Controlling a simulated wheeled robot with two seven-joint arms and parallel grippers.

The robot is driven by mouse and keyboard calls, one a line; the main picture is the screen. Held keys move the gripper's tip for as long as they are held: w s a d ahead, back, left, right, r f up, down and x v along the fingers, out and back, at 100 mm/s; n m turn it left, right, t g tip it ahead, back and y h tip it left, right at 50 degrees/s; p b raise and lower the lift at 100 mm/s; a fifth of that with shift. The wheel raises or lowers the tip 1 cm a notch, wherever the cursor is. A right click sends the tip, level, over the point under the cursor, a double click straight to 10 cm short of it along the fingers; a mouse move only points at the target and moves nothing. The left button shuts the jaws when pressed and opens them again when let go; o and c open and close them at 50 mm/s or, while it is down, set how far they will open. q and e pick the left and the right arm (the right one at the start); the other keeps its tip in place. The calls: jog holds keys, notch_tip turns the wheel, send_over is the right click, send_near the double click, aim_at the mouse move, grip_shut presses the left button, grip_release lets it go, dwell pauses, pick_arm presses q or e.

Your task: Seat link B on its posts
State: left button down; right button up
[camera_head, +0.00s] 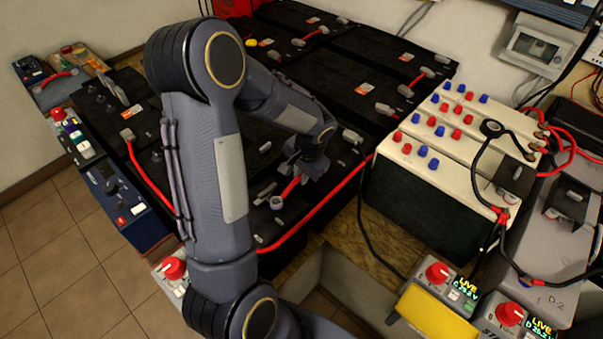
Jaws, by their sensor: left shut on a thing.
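My left arm comes down across the middle of the head view, and its gripper (303,172) points down over the black battery blocks. It is shut on a short red link (290,188), which I take to be link B; no letter is readable on it. The gripper hides part of the link. Grey terminal pieces (264,192) lie just left of the link, on the battery top. I cannot tell whether the link touches any post. My right gripper is out of view.
A long red cable (325,213) runs along the front of the black batteries. A cream-topped battery (415,165) with red and blue caps stands to the right. Live meter boxes (443,283) and a yellow block (432,312) are at front right. Switch panels (124,200) line the left edge.

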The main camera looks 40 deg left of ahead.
pick_arm(q)
jog(key=c, duration=0.9)
grip_release()
jog(key=shift+c, duration=0.2)
jog(key=shift+r+p, duration=3.05)
jog(key=shift+r, duration=1)
jog(key=s+d+r+n+t+h, duration=0.1)
jog(key=s+d+r+t+h, duration=0.1)
jog(key=s+d+r, duration=0.5)
jog(key=s+d+r+n+t+h, duration=0.1)
jog(key=s+d+r+t+h, duration=0.2)
jog(key=s+d+r, duration=0.4)
jog(key=s+h, duration=0.1)
jog(key=s, duration=0.3)
jog(key=shift+s+n, duration=0.15)
jog(key=shift+n, duration=0.15)
